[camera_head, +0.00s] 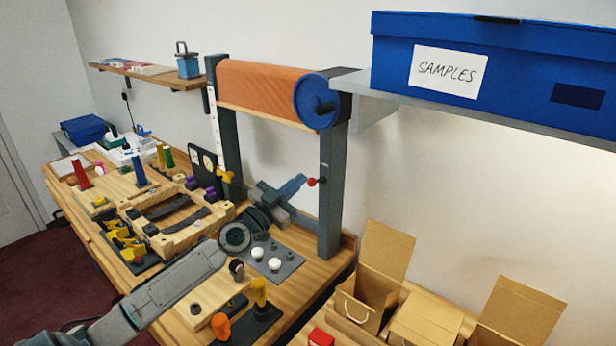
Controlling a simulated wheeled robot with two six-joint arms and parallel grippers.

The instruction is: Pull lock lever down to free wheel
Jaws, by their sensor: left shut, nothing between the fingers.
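The blue wheel (316,101) sits at the right end of a roll of orange cloth (262,90) on a dark upright frame. Below it, on the right post, a small lever with a red knob (311,182) sticks out to the left at about mid height. My left gripper (299,182) is shut and empty, its tips pointing up and right close beside the red knob in the picture. I cannot tell whether they touch it. My right gripper is out of view.
The frame's right post (330,225) stands on the wooden bench. A grey plate with white knobs (274,264) lies under my left wrist. Open cardboard boxes (378,270) stand at the lower right. A shelf with a blue SAMPLES box (530,65) overhangs on the right.

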